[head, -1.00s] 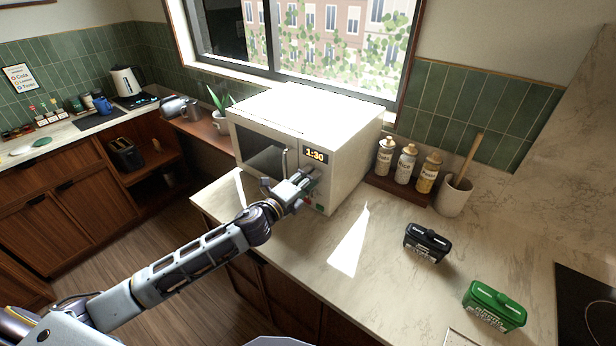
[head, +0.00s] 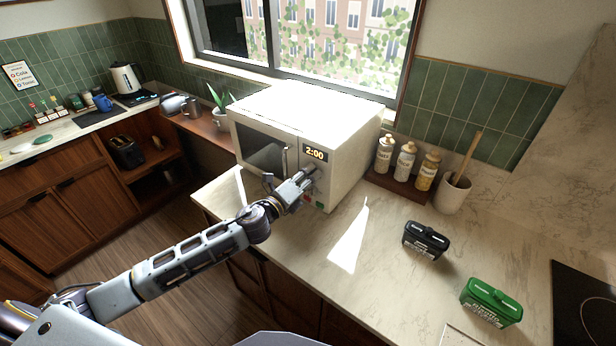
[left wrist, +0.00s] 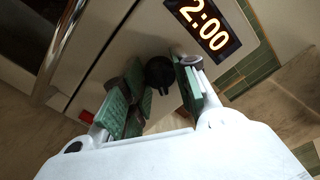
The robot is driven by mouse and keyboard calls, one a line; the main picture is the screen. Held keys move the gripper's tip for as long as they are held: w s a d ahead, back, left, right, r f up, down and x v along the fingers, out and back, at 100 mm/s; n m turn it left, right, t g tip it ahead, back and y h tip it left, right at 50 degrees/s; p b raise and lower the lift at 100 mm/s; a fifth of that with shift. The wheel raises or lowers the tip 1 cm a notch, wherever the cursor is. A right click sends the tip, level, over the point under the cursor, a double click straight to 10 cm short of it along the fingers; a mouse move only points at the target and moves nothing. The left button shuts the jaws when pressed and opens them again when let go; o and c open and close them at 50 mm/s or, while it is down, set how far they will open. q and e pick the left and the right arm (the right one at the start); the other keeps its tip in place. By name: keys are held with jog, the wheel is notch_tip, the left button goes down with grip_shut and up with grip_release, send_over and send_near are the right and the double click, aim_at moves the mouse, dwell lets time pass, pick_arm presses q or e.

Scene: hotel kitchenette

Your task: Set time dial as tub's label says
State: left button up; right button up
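The white microwave (head: 345,150) stands on the counter, its display (head: 314,154) reading 2:00. The black time dial (left wrist: 160,73) shows below the display in the left wrist view. My left gripper (head: 305,178) is at the microwave's control panel. In the left wrist view its green-padded fingers (left wrist: 162,92) are on both sides of the dial and look closed on it. A black tub (head: 426,241) and a green tub (head: 490,302) stand on the counter at the right. Their label print is too small to read. My right gripper is out of view.
Several bottles (head: 404,163) and a utensil crock (head: 453,194) stand right of the microwave. A dark hob (head: 585,305) is at the right edge. The microwave's door handle (head: 285,160) is close to my left gripper. The counter before the tubs is clear.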

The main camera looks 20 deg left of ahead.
pick_arm(q)
jog(key=o, duration=0.5)
jog(key=shift+s, duration=0.1)
jog(key=shift+v, duration=5.85)
jog(key=shift+a, duration=0.1)
